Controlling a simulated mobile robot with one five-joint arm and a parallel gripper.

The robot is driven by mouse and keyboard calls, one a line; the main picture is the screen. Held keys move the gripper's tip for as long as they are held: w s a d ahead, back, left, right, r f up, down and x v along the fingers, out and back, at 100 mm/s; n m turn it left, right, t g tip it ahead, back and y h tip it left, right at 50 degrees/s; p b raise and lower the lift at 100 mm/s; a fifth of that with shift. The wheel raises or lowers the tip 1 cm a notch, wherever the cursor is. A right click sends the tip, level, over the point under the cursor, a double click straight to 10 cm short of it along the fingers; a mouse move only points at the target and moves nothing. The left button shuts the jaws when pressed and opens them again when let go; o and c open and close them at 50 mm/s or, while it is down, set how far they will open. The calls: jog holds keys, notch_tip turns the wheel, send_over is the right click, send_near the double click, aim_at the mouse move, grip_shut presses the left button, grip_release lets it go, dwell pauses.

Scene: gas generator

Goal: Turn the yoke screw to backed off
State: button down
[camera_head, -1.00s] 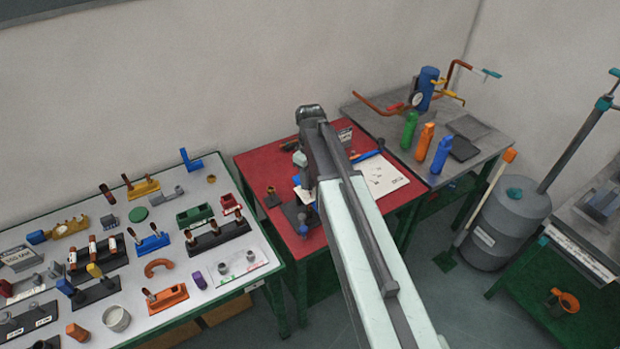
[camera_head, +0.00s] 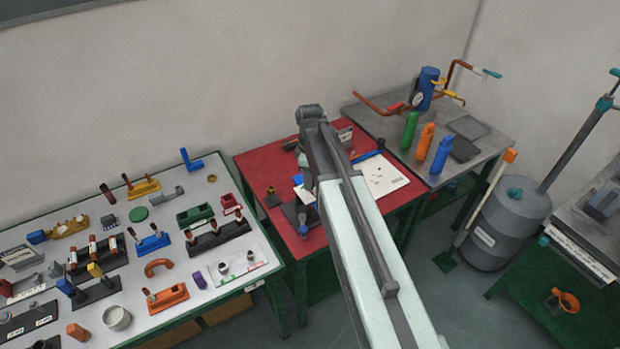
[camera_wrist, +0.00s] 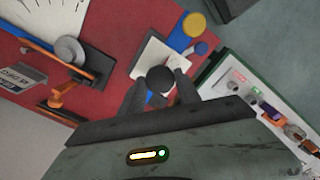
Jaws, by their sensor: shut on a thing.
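In the wrist view a dark round knob (camera_wrist: 160,76), which looks like the yoke screw's head, sits between my fingertips. My gripper (camera_wrist: 160,88) is shut on it. A bit of blue shows just below the knob between the fingers. A white plate (camera_wrist: 150,54) lies beyond the knob on the red table. The screw's thread and how far it is turned are hidden. In the head view my arm covers the gripper and most of the screw; a blue part (camera_head: 297,180) shows left of my wrist.
The red table (camera_head: 256,172) also holds a white sheet (camera_head: 384,176). In the wrist view a blue bar (camera_wrist: 184,36), a yellow disc (camera_wrist: 194,24) and a grey disc on a black frame (camera_wrist: 69,50) stand nearby. A crowded white table (camera_head: 170,215) is at left.

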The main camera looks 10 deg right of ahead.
jog(key=c, duration=0.9)
grip_release()
jog(key=shift+o, duration=0.2)
notch_tip(320, 180, up, 8)
jog(key=p, duration=0.8)
jog(key=shift+f, duration=0.1)
